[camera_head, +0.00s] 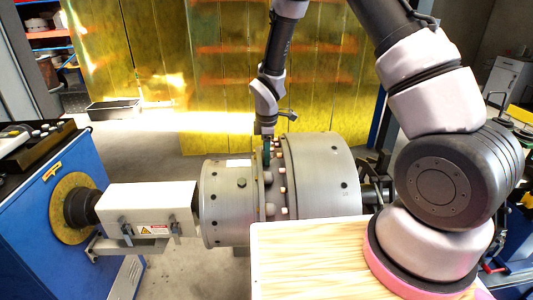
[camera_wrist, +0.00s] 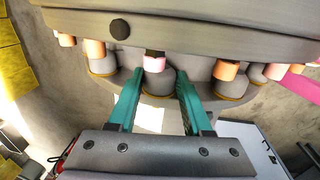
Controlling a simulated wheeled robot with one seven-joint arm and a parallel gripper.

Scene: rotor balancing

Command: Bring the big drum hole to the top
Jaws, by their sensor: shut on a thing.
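The big drum (camera_head: 322,178) is a wide grey cylinder lying on its side in the middle of the head view. A dark hole (camera_head: 345,184) shows on its near side, below the top. In the wrist view, a grey drum wall (camera_wrist: 210,32) with a dark round hole (camera_wrist: 120,29) fills the top. My gripper (camera_head: 267,148) reaches down into the gap between the drums. In the wrist view, my gripper's teal fingers (camera_wrist: 160,80) are shut on a grey peg (camera_wrist: 158,83), one at each side.
A smaller grey drum (camera_head: 226,205) is left of the gap, beside a white housing (camera_head: 150,212) and a blue machine (camera_head: 50,215). A light wooden tabletop (camera_head: 300,260) is in front. More copper-tipped pegs (camera_wrist: 227,70) line the gap. A yellow curtain (camera_head: 220,70) hangs behind.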

